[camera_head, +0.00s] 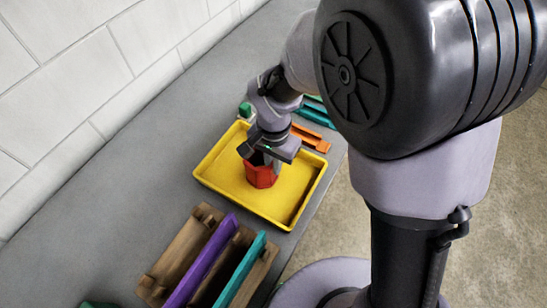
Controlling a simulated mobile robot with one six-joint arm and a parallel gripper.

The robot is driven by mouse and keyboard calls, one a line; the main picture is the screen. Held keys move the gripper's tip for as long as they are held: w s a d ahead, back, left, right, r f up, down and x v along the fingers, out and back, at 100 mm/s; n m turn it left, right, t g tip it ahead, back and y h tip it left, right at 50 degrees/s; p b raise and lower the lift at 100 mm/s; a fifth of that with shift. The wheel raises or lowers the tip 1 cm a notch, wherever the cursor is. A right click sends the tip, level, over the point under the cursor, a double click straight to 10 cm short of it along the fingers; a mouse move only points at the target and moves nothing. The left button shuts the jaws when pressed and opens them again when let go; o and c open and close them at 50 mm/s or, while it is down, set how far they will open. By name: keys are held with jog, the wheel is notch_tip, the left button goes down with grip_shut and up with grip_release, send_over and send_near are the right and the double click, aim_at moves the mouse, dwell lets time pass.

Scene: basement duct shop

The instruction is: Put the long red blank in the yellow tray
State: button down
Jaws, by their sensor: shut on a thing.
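The yellow tray (222,184) lies on the grey bench in the middle of the view. My gripper (263,158) points down over the tray and is shut on a red piece (262,175). The red piece is faceted and looks short from this angle; its full length cannot be told. It is within the tray's outline, near the middle. I cannot tell whether its lower end touches the tray floor. The gripper hides its upper part.
A wooden rack (187,250) holding a purple strip (202,262) and a teal strip (243,270) stands in front of the tray. An orange piece (312,138), teal pieces (316,114) and a small green piece (244,110) lie behind it. A white block wall (70,90) runs along the left.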

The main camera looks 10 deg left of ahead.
jog(key=shift+f, duration=0.15)
jog(key=shift+f, duration=0.2)
jog(key=c, duration=1.5)
grip_release()
